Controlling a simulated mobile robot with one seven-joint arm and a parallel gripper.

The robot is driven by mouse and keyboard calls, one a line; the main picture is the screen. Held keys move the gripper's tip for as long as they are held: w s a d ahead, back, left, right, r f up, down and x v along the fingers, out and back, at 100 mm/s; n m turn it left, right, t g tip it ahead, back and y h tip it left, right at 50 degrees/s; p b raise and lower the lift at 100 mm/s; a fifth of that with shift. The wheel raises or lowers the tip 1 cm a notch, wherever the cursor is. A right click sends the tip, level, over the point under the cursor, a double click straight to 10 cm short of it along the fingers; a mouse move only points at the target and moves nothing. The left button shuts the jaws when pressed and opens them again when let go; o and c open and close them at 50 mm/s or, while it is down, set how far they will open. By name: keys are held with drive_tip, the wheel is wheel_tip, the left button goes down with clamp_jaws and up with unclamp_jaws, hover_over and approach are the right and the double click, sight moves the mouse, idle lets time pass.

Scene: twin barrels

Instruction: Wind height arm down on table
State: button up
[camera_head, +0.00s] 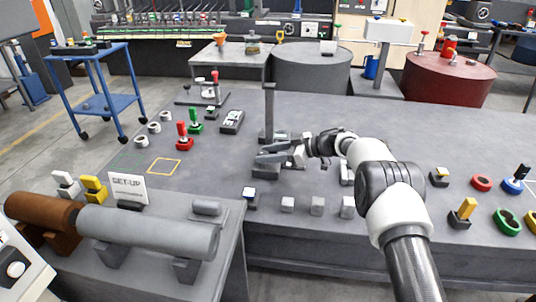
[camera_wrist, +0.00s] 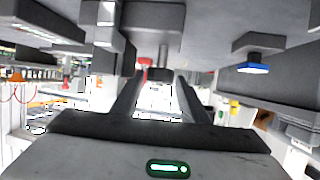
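A tall dark grey post (camera_head: 269,112) stands upright on the table (camera_head: 330,120), with a short crosspiece at its top. A grey block (camera_head: 266,171) lies low at its foot, partly behind my fingers. This may be the height stand; I cannot make out a separate winding handle. My gripper (camera_head: 262,154) is at the post's lower part, fingers pointing left and apart. In the wrist view, the two dark fingers (camera_wrist: 158,80) also stand apart, with a bright gap between them. Contact with the post cannot be told.
Small grey blocks (camera_head: 317,206) line the front edge. Red (camera_head: 182,136) and green (camera_head: 196,121) handled pieces stand left. Coloured rings and a yellow-handled piece (camera_head: 466,211) lie right. A large grey cylinder (camera_head: 150,230) lies front left.

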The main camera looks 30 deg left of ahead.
drive_tip(key=p+v, duration=0.2)
drive_tip(key=v, duration=1.5)
drive_tip(key=shift+d+p, duration=0.25)
drive_tip(key=shift+p, duration=0.1)
